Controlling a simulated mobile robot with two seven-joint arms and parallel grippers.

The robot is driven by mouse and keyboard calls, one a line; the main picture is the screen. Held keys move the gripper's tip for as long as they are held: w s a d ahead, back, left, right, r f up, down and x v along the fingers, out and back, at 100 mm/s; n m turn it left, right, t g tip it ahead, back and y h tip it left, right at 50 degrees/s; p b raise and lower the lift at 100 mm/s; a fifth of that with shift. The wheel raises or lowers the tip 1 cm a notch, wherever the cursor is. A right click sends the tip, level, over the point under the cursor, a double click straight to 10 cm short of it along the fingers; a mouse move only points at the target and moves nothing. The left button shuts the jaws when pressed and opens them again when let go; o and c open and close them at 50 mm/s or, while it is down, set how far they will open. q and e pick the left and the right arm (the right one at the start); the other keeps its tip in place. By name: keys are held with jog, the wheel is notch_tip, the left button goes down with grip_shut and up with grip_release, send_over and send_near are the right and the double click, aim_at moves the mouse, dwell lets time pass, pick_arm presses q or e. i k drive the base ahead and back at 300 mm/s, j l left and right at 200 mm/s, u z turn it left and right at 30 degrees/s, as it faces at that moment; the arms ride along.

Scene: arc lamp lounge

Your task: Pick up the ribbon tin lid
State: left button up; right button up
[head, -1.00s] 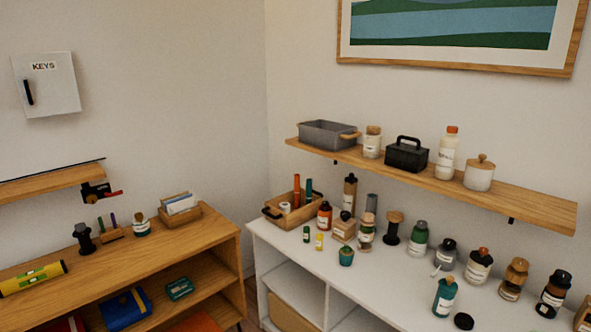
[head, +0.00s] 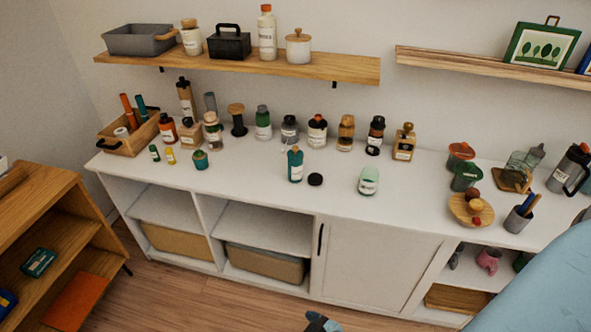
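I cannot tell for certain which thing is the ribbon tin lid; labels are too small to read. A small black round disc (head: 315,179), lid-like, lies flat on the white cabinet top (head: 240,188). It is just right of a teal bottle (head: 295,167) and apart from it. A pale green jar (head: 368,181) stands further right. At the right, a pot with an orange-red top (head: 460,154) stands behind a dark green pot (head: 466,176). Neither gripper can be made out; a small dark and blue piece at the bottom edge is too cut off to identify.
Several bottles and jars line the back of the cabinet, with a wooden caddy (head: 118,147) at left. A round wooden board (head: 458,208) and a grey cup (head: 518,219) are at right. Wall shelves (head: 340,70) hang above. A light blue surface (head: 545,285) fills the lower right. The cabinet's front middle is clear.

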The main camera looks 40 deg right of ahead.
aim_at(294, 154)
jog(key=i+z, duration=0.15)
jog(key=z, duration=0.45)
jog(key=i+j+z, duration=0.25)
jog(key=i+j, duration=0.15)
jog(key=i+j+z, duration=0.3)
jog(key=j, duration=0.3)
jog(key=i+j, duration=0.6)
jog(key=j, duration=0.2)
